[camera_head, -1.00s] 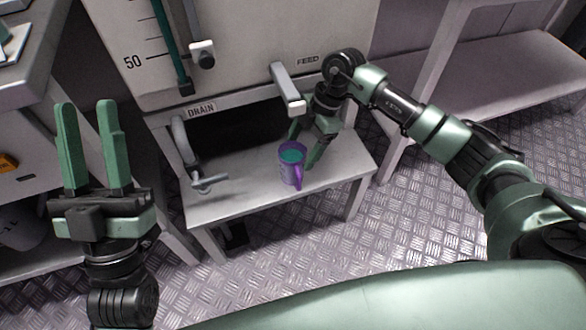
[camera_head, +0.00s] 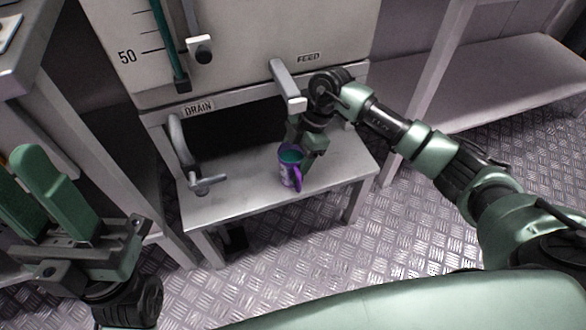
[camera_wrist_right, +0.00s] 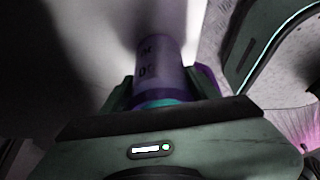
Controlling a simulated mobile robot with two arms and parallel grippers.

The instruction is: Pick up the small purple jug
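The small purple jug (camera_head: 289,172) stands upright on a low grey shelf (camera_head: 235,205), with teal showing inside its rim and its handle toward me. In the right wrist view the jug (camera_wrist_right: 160,72) lies between the two fingers, marked with dark letters; contact is not clear there. My left gripper (camera_head: 24,172) is open and empty at the lower left, far from the jug.
A grey spout (camera_head: 288,85) under the FEED label hangs just above the jug, close to my right gripper. A DRAIN tap (camera_head: 205,184) sits left on the shelf. A tank (camera_head: 230,50) rises behind. The metal floor (camera_head: 310,240) in front is clear.

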